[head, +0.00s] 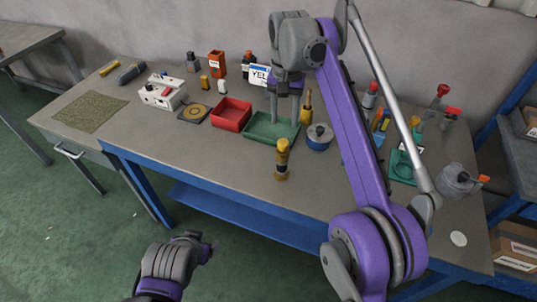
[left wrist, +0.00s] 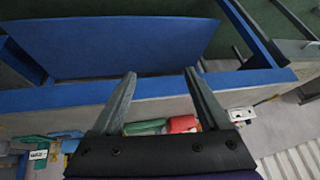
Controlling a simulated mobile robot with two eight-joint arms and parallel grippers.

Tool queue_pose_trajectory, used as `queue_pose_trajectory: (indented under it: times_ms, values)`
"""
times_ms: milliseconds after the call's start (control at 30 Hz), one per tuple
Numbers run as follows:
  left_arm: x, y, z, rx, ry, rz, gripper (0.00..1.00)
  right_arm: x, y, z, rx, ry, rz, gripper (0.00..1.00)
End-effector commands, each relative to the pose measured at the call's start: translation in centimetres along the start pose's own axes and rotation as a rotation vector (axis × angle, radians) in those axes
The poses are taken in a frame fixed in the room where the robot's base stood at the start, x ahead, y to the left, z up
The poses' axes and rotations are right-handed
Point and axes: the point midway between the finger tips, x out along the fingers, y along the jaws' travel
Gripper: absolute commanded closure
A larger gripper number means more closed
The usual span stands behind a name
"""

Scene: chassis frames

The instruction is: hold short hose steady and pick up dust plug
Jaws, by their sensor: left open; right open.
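I cannot tell for sure which item is the short hose or the dust plug. A rounded grey piece with an orange end (head: 455,180) lies at the table's right end. An upright yellow-and-dark cylinder (head: 282,160) stands near the table's front edge. My right gripper (head: 284,108) is open, fingers pointing down over the green tray (head: 262,135), with nothing visible between them. My left gripper (head: 209,246) is low in front of the table, away from the objects. The left wrist view shows its two fingers (left wrist: 160,75) spread and empty.
A red bin (head: 232,114), a blue round tin (head: 319,137) and a white box (head: 162,93) stand on the workbench. Several red-topped items (head: 443,91) stand at the right. A green mat (head: 90,111) lies at the left. My right arm hides part of the table.

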Motion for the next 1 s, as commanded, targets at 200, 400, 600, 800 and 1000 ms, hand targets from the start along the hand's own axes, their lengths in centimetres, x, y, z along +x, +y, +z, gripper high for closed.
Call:
queue_pose_trajectory:
  times_ms: [200, 400, 600, 800, 1000]
  values:
    - [2.6, -3.9, -8.2, 0.492, 0.234, -0.234, 0.22, 0.0, 0.0, 0.0, 0.0, 0.001, 0.0, 0.5]
    - [3.8, -4.8, -15.2, 1.036, 0.415, -0.507, 0.22, 0.0, 0.1, 0.0, 0.0, 0.001, -0.001, 0.5]
    - [4.6, -2.3, -19.9, 1.59, 0.554, -0.808, 0.22, 0.0, 0.1, 0.0, 0.0, 0.002, -0.001, 0.5]
    - [6.0, 2.8, -21.2, 2.128, 0.67, -1.134, 0.22, 0.0, 0.1, 0.0, 0.0, 0.002, -0.001, 0.5]
    - [7.7, 7.9, -19.4, 2.528, 0.771, -1.422, 0.22, 0.0, 0.1, 0.0, 0.0, 0.002, -0.001, 0.5]
